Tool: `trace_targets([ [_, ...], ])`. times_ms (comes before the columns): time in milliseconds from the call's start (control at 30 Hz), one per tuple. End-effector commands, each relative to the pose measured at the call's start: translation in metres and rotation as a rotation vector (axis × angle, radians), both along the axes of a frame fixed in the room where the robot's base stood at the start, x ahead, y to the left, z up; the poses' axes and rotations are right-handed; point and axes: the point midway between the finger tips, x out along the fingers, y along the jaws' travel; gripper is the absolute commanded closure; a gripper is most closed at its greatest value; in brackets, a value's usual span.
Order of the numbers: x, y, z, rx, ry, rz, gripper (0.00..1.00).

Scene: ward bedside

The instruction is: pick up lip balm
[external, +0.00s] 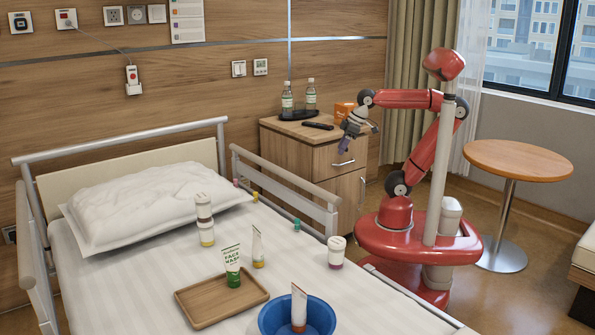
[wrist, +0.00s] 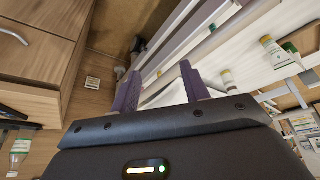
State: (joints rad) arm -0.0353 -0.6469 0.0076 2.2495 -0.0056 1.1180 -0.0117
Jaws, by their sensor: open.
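No object can be read for sure as the lip balm. A small white tube with a yellow cap (external: 257,246) stands on the bed, and a white tube with an orange-brown lower end (external: 299,308) stands in the blue bowl (external: 272,324). A green and white face wash tube (external: 232,266) stands on the wooden tray (external: 192,303). My gripper (external: 352,135) is open and empty, in the air in front of the bedside cabinet. In the wrist view its two purple fingers (wrist: 160,88) are apart, with nothing between them.
A bed rail (external: 285,190) lies between the bed and the cabinet (external: 318,155). The cabinet carries bottles, a dark remote (external: 318,126) and an orange box (external: 343,112). The round table (external: 517,160) is bare.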

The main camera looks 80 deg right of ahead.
Motion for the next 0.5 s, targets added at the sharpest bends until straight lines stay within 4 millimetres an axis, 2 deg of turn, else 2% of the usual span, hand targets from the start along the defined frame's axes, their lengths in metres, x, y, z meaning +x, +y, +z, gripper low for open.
trace_targets([
  [267,0.062,0.039,0.021,-0.054,0.199,0.155,0.54],
  [400,0.103,0.074,0.023,-0.095,0.332,0.259,0.54],
  [500,0.126,0.099,0.02,-0.122,0.415,0.325,0.54],
])
